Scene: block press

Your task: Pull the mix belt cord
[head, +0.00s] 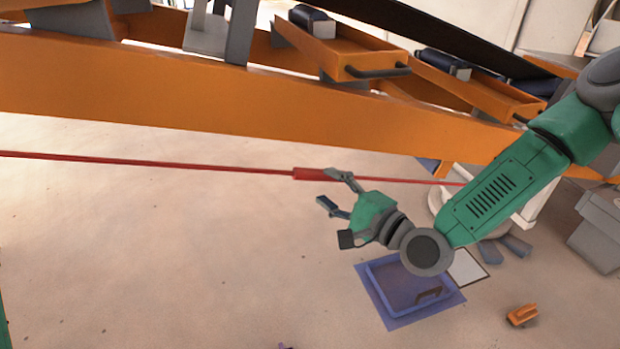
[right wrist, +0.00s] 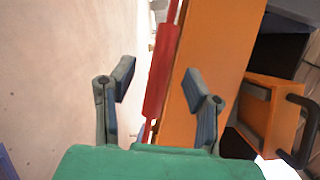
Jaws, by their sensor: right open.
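A thin red cord (head: 150,162) runs across the head view in front of the orange conveyor frame. A thicker red grip (head: 310,174) sits on it near the middle. My right gripper (head: 331,190) is open at the grip's right end, its upper finger overlapping the grip in the picture. In the right wrist view the red grip (right wrist: 162,70) stands between the two open fingers (right wrist: 160,85), beyond or level with the tips; I cannot tell if they touch. My left gripper is not in view.
The orange beam (head: 200,95) runs just behind the cord, with orange drawers (head: 345,55) above. On the floor lie a blue tray (head: 372,285) and an orange tool (head: 522,315). The floor at left is clear.

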